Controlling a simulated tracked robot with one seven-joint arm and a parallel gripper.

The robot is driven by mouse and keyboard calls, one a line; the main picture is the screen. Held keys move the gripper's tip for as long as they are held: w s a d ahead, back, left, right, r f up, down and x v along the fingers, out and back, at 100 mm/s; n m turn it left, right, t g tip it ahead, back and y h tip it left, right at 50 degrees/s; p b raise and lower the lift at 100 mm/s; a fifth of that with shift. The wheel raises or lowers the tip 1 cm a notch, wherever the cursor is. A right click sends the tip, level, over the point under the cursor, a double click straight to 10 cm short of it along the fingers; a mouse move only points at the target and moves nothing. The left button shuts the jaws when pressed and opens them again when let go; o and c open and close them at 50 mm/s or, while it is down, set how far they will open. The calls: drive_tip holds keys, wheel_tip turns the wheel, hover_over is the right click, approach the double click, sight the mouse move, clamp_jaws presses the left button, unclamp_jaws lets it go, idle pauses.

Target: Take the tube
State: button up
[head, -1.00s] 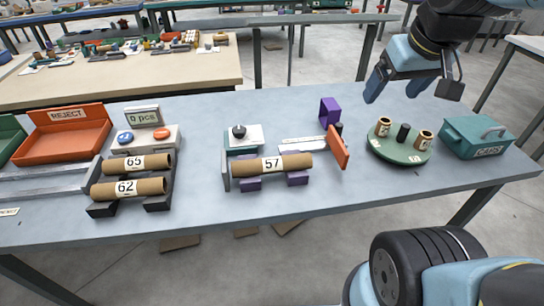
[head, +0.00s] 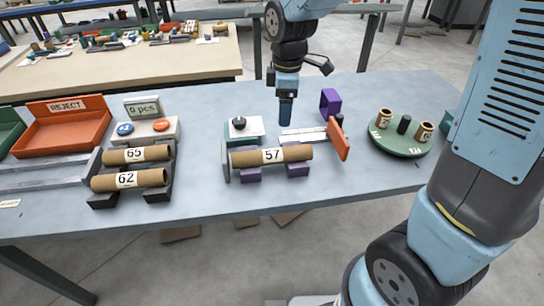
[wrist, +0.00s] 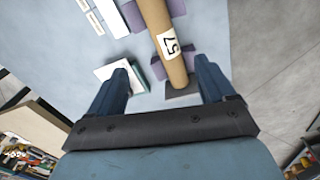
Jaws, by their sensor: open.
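The brown cardboard tube labelled 57 (head: 250,157) lies level across purple supports (head: 297,169), between a grey end plate (head: 225,160) and an orange paddle (head: 338,140). Two more tubes, 65 (head: 120,156) and 62 (head: 112,181), lie on a black rack (head: 103,201) at the left. My gripper (head: 286,122) is open and empty, pointing down above the table behind tube 57. In the wrist view, tube 57 (wrist: 158,22) runs between and beyond the open fingers of my gripper (wrist: 162,70), apart from them.
A teal-and-white block with a black knob (head: 240,128) stands behind the tube's left end. A purple bracket (head: 330,102) stands behind the paddle. A green turntable (head: 400,145) with small tubes is at right. A red REJECT tray (head: 60,135) and a counter box (head: 145,107) are at left.

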sight(272, 150)
drive_tip(key=a+f, duration=0.1)
drive_tip(key=f, duration=0.4)
drive_tip(key=a+f+n, duration=0.1)
drive_tip(key=f, duration=0.5)
drive_tip(key=a+f+n, duration=0.1)
drive_tip(key=f, duration=0.5)
drive_tip(key=shift+a+g, duration=0.1)
drive_tip(key=shift+g, duration=0.2)
drive_tip(key=shift+c, duration=0.5)
drive_tip(key=c, duration=1.1)
